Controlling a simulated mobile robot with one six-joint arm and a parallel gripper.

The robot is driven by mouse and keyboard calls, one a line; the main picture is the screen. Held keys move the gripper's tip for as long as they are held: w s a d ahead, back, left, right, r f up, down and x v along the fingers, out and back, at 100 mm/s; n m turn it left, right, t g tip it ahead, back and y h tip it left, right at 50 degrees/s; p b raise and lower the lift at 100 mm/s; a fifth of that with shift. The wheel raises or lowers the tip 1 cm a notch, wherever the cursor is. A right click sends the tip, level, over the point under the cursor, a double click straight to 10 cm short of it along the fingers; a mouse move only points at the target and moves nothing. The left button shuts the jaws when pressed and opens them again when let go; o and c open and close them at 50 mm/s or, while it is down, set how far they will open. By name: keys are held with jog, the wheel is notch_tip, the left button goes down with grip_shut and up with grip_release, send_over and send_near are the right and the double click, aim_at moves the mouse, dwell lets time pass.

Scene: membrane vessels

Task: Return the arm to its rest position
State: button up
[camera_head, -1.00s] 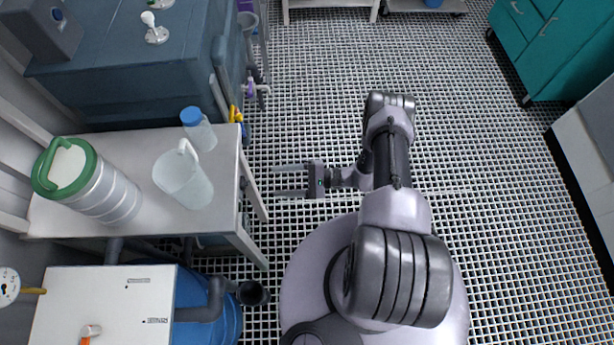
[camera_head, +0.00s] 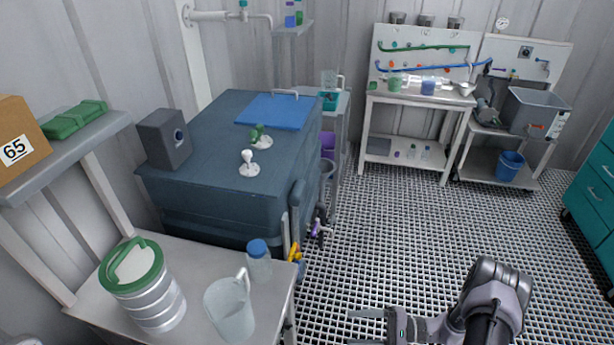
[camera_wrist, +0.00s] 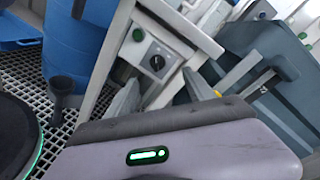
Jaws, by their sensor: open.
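My gripper (camera_head: 358,328) shows at the bottom edge of the head view, with its two fingers apart and pointing left. Nothing is between them. My arm stands folded beside it at the lower right, cut off by the frame. The gripper is over the grated floor, right of the steel side table (camera_head: 210,262) and clear of it. In the wrist view my gripper (camera_wrist: 160,90) has its fingers spread, with a grey panel with a black knob (camera_wrist: 157,62) beyond them.
A green-lidded canister (camera_head: 150,300), a clear jug (camera_head: 232,312) and a blue-capped bottle (camera_head: 259,264) stand on the side table. A dark blue tank (camera_head: 215,205) stands behind. A white bench (camera_head: 417,97) and teal cabinet (camera_head: 590,195) are farther off. The grated floor between is clear.

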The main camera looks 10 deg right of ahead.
jog(key=w+a+r+n+g+h, duration=0.1)
jog(key=r+n+g+h, duration=0.15)
jog(key=r, duration=0.65)
jog(key=a+r+n+g+h, duration=0.1)
jog(key=a+r+h, duration=0.15)
jog(key=r, duration=0.55)
jog(key=w+r+n+g+h, duration=0.1)
jog(key=r+n+g+h, duration=0.15)
jog(key=r, duration=0.65)
jog(key=s+a+r+t+h, duration=0.2)
jog(key=s+r+t+h, duration=0.1)
jog(key=s+r, duration=0.4)
jog(key=s+a+r+t+h, duration=0.3)
jog(key=s+r+t+h, duration=0.1)
jog(key=s+r, duration=0.4)
jog(key=shift+r+n+t, duration=0.2)
jog(key=shift+n+t, duration=0.2)
jog(key=shift+t, duration=0.1)
jog(key=shift+a, duration=0.1)
